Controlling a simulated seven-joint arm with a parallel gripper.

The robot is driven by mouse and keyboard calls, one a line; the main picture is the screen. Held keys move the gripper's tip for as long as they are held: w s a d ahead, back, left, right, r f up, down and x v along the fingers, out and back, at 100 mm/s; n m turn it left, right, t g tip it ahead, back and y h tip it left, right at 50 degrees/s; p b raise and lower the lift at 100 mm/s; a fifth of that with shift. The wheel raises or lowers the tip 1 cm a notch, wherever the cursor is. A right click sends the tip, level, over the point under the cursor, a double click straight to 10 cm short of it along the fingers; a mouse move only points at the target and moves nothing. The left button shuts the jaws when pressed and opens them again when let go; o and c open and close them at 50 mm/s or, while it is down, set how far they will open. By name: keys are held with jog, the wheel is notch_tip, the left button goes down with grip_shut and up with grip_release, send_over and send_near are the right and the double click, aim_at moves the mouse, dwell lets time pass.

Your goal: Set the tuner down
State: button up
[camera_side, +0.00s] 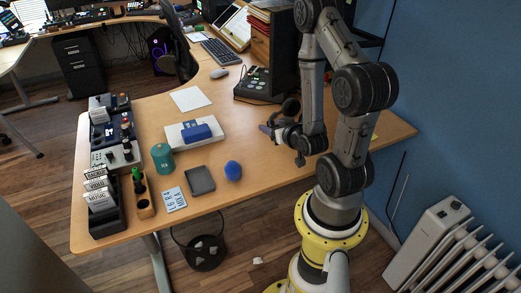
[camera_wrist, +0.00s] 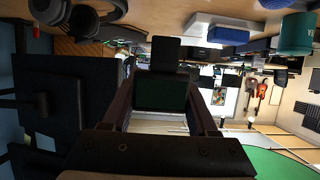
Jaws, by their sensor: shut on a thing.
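In the wrist view a small dark tuner (camera_wrist: 163,92) with a greenish-black face and a block-like upper part sits between the two fingers of my gripper (camera_wrist: 163,108). My gripper is shut on it, and the fingers reach along its left and right sides. In the side view my gripper (camera_side: 273,130) points left over the right part of the wooden desk (camera_side: 245,130). The tuner is too small and dark to make out clearly there. Whether it touches the desk cannot be told.
Dark headphones (camera_side: 291,107) are close behind my gripper, and a black control unit (camera_side: 258,84) stands farther back. Left are a blue ball (camera_side: 233,171), a grey tray (camera_side: 200,180), a teal tin (camera_side: 162,158) and a white box (camera_side: 192,136) bearing a blue item. Bare desk lies between.

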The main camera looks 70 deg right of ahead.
jog(key=shift+s+a, duration=0.75)
jog(key=shift+a, duration=0.05)
jog(key=f+x, duration=0.1)
jog(key=x, duration=0.9)
jog(key=s+f+x, duration=0.1)
jog(key=x, duration=0.4)
jog(key=shift+a+f, duration=0.15)
jog(key=shift+f, duration=0.2)
jog(key=shift+w+d+f, duration=0.4)
jog(key=shift+w+f, duration=0.05)
jog(key=shift+f, duration=1.65)
jog(key=shift+f, duration=0.1)
jog(key=o, duration=1.3)
